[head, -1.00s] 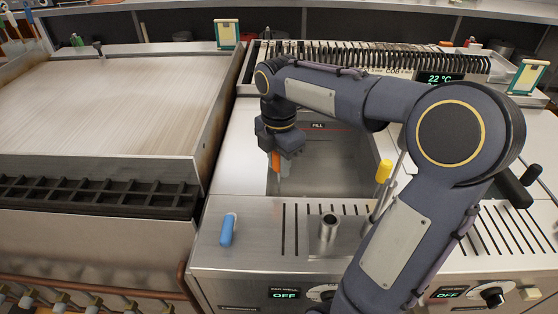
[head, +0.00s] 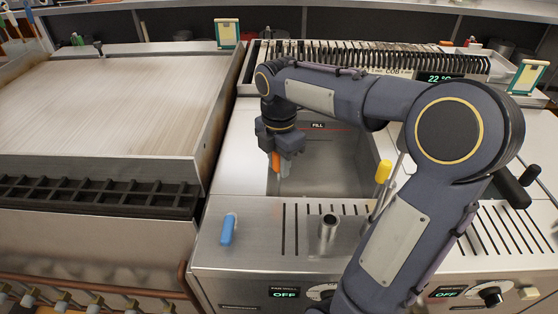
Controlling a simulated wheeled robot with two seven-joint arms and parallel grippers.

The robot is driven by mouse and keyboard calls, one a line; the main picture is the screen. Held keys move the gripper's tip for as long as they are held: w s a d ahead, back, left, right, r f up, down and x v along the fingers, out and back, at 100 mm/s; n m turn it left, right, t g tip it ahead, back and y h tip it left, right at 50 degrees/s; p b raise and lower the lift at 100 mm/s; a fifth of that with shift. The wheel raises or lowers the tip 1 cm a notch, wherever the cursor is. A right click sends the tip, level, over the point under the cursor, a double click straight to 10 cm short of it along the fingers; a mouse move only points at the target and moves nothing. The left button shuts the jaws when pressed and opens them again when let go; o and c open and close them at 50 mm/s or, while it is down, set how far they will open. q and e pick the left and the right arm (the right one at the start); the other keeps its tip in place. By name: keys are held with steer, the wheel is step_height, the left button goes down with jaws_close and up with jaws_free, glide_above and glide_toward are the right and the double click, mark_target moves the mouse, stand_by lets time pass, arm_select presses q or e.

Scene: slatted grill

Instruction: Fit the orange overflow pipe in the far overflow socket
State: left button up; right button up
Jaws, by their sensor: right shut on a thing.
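My right gripper (head: 280,157) hangs point-down over the left part of a steel well (head: 330,178) marked FILL. It is shut on the orange overflow pipe (head: 276,164); only a short orange stretch shows, and a thin pale length runs below it into the well. The far overflow socket cannot be made out; the gripper and arm cover part of the well. I cannot tell whether the pipe's lower end touches anything. My left gripper is not in view.
A blue-handled part (head: 228,229), a short steel tube (head: 328,227) and a yellow-topped rod (head: 383,172) stand on or near the slotted front deck. A flat griddle (head: 105,100) lies left. A slatted rack (head: 380,57) lies behind the well.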

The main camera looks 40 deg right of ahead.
steer(key=shift+f+b, duration=0.95)
steer(key=shift+f, duration=0.7)
steer(key=o, duration=1.1)
step_height(320, 180, up, 7)
steer(key=shift+p, duration=0.55)
steer(key=shift+r, duration=0.45)
steer(key=shift+s, duration=0.1)
